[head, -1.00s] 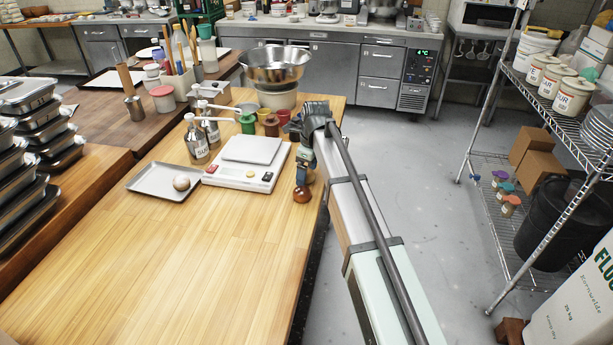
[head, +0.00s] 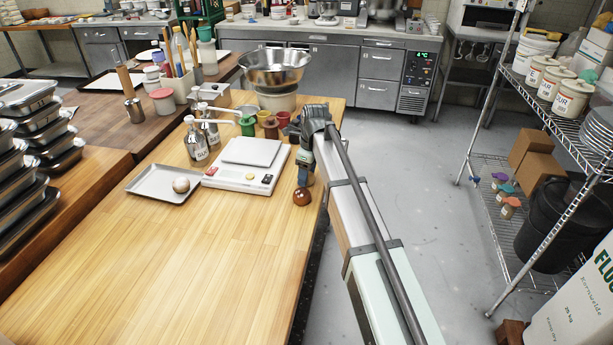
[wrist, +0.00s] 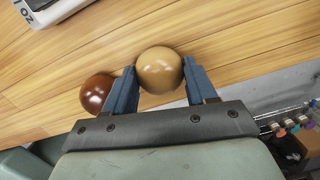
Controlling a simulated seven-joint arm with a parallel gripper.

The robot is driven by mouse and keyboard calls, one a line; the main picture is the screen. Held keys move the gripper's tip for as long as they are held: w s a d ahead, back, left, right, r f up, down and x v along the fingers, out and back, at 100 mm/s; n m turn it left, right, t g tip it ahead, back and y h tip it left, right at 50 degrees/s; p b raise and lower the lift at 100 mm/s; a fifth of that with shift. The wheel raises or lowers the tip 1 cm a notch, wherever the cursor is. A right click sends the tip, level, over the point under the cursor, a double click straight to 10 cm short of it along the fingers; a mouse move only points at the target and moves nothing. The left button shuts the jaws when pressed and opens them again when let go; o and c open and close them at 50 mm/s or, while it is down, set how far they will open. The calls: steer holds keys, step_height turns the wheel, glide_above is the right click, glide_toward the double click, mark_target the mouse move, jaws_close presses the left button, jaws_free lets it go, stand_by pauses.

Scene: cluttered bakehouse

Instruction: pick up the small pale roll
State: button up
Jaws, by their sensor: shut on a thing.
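My gripper (wrist: 163,85) is shut on a small, round, pale tan roll (wrist: 160,69), with one blue finger on either side of it. In the head view, my gripper (head: 305,174) is at the right edge of the wooden table, and the held roll cannot be made out there. A dark brown round roll (wrist: 97,93) is outside the left finger in the wrist view, close to it. It also shows on the table just below my gripper in the head view (head: 303,197). Whether the held roll touches the table I cannot tell.
A white scale (head: 238,181) stands left of my gripper. Left of it, a grey tray (head: 150,187) holds a whitish round thing (head: 181,184). Bottles (head: 196,145), small coloured pots (head: 271,128) and a steel bowl (head: 275,70) stand behind. The table's front is clear.

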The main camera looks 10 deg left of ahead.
mark_target(310, 178)
step_height(310, 178, up, 9)
steer(key=shift+f, duration=0.1)
steer(key=shift+r, duration=0.55)
steer(key=n+g, duration=0.1)
steer(key=n, duration=0.8)
steer(key=shift+w, duration=0.2)
steer(key=n, duration=0.3)
steer(key=shift+s+d, duration=0.2)
steer(key=s+d+f+n, duration=0.2)
steer(key=s+d+f, duration=0.3)
steer(key=d, duration=0.6)
steer(key=s+d+f+n+h, duration=0.1)
steer(key=s+d+f+n, duration=0.2)
steer(key=s+d+f, duration=0.2)
steer(key=s+d+f+n, duration=0.3)
steer(key=s+d+f, duration=0.3)
steer(key=d, duration=1.1)
step_height(310, 178, down, 5)
steer(key=shift+d+r+g, duration=0.15)
steer(key=shift+d+g, duration=0.15)
steer(key=shift+d, duration=0.05)
